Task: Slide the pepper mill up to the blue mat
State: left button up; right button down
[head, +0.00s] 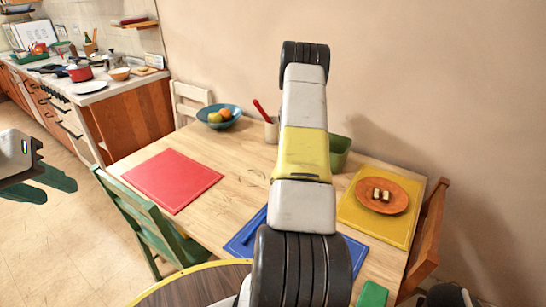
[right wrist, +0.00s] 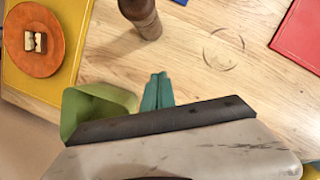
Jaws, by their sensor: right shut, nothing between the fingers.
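The pepper mill (right wrist: 140,18) is dark brown wood and stands on the table at the top of the right wrist view, its top cut off. In the head view my right arm hides it. The blue mat (head: 352,262) shows on both sides of that arm at the near table edge; a sliver of it (right wrist: 180,2) shows at the top of the right wrist view. Bare wood lies between the mill's base and that sliver. My right gripper (right wrist: 158,80) is shut and empty, a little short of the mill. My left gripper (head: 58,190) is open and empty, left of the table.
A green container (right wrist: 95,108) is beside my right gripper. An orange plate (head: 382,195) with bread pieces lies on the yellow mat (head: 348,212). A red mat (head: 172,180), a blue fruit bowl (head: 219,116) and a utensil cup (head: 271,130) are also on the table.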

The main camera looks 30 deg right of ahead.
jog(key=x, duration=0.9)
jog(key=shift+s+f, duration=0.1)
jog(key=s+a, duration=0.1)
jog(key=s, duration=0.1)
jog(key=shift+s+a+f, duration=0.2)
jog(key=shift+s+f, duration=0.05)
jog(key=shift+s+a, duration=0.3)
jog(key=shift+s, duration=0.3)
